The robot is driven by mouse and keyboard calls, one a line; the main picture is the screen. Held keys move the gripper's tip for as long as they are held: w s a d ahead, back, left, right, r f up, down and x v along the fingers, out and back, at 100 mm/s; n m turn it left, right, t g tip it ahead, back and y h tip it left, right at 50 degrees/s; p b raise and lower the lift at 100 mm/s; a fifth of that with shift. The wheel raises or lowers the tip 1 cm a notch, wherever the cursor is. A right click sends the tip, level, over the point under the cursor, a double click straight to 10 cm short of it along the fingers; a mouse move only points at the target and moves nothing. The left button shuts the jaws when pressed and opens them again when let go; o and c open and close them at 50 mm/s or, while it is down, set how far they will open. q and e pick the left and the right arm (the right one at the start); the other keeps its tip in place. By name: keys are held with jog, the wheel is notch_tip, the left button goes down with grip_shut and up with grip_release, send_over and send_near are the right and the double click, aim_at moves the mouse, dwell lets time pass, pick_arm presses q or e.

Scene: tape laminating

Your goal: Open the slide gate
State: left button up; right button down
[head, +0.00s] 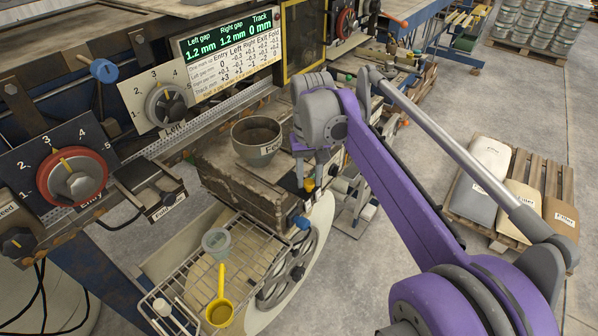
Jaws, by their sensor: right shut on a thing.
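My right gripper (308,178) points down at the right end of the worn metal block that carries the grey bowl (257,140). Its fingers are shut on a small part there, seemingly the slide gate's handle; the fingers hide most of it. A small yellow piece (309,185) shows at the fingertips. How far the slide gate stands open cannot be told. A blue knob (301,222) sits on the block's edge below the gripper. My left gripper is not in view.
A wire rack (190,290) below holds a yellow ladle (219,308) and a small grey cup (216,242). Dial panels and a display (228,42) line the left. A pallet with filler sacks (489,165) stands at right.

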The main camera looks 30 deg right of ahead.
jog(key=shift+w, duration=0.1)
jog(key=c, duration=0.5)
grip_release()
notch_tip(320, 180, up, 11)
jog(key=shift+f+p, duration=0.1)
jog(key=shift+p, duration=0.3)
jog(key=shift+a, duration=0.1)
jog(key=s+a+f+n+t, duration=0.1)
jog(key=s+a+f+t, duration=0.1)
jog(key=s+a+f, duration=0.2)
jog(key=s+a+f+n+t, duration=0.2)
jog(key=s+a+f, duration=0.2)
jog(key=f, duration=0.7)
jog(key=s+a+f+n+t, duration=0.1)
jog(key=s+a+f+t, duration=0.1)
jog(key=s+a+f, duration=0.2)
jog(key=shift+s+a+f+n, duration=0.1)
jog(key=shift+s+f, duration=0.25)
jog(key=shift+f, duration=0.35)
jog(key=shift+s+d+f+n, duration=0.1)
jog(key=shift+s+f, duration=0.2)
jog(key=shift+f, duration=0.35)
jog(key=shift+s+a+f+n, duration=0.1)
jog(key=shift+s+f, duration=0.25)
jog(key=shift+f, duration=0.35)
